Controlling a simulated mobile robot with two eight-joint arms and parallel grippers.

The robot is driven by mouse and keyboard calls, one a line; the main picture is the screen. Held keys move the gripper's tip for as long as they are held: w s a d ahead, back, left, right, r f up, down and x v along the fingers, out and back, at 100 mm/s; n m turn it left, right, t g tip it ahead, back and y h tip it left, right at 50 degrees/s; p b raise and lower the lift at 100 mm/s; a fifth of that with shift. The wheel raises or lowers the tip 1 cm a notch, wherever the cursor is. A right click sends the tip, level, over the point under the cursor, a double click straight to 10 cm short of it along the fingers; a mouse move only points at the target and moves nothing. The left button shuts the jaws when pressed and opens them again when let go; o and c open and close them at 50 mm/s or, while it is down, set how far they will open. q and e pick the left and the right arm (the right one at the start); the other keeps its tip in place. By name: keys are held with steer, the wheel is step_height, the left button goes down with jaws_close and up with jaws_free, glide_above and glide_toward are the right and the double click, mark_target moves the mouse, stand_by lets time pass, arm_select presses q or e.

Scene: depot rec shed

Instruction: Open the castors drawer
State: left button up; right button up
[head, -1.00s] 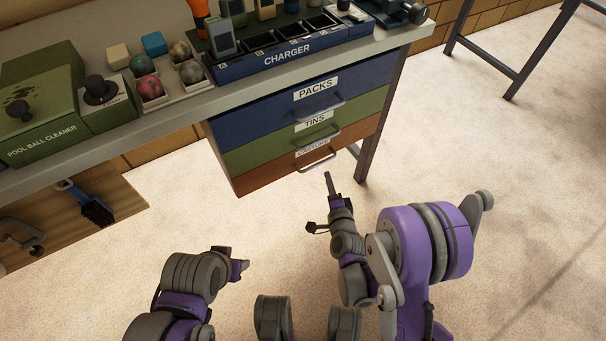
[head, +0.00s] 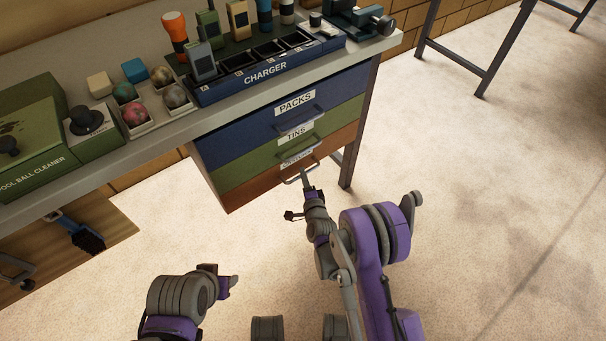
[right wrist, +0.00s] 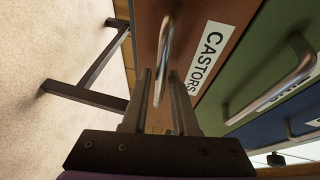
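The castors drawer (head: 262,180) is the brown bottom drawer under the bench, and it looks closed. Its label is partly hidden in the head view but reads CASTORS in the right wrist view (right wrist: 207,58). Its grey bar handle (right wrist: 164,50) runs between the two fingers of my right gripper (right wrist: 165,92), which are apart with gaps beside the bar. In the head view my right gripper (head: 305,177) is at the handle. My left gripper (head: 226,283) hangs low over the floor, away from the drawers; its fingers are too unclear to read.
The green TINS drawer (head: 240,169) and blue PACKS drawer (head: 235,137) sit above, both looking closed, with bar handles. A bench leg (head: 361,130) stands just right of the drawers. The floor (head: 470,200) in front is clear.

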steer(key=shift+w+a+f, duration=0.1)
steer(key=shift+w+a, duration=0.05)
steer(key=shift+w, duration=0.5)
jaws_close()
stand_by(1.0)
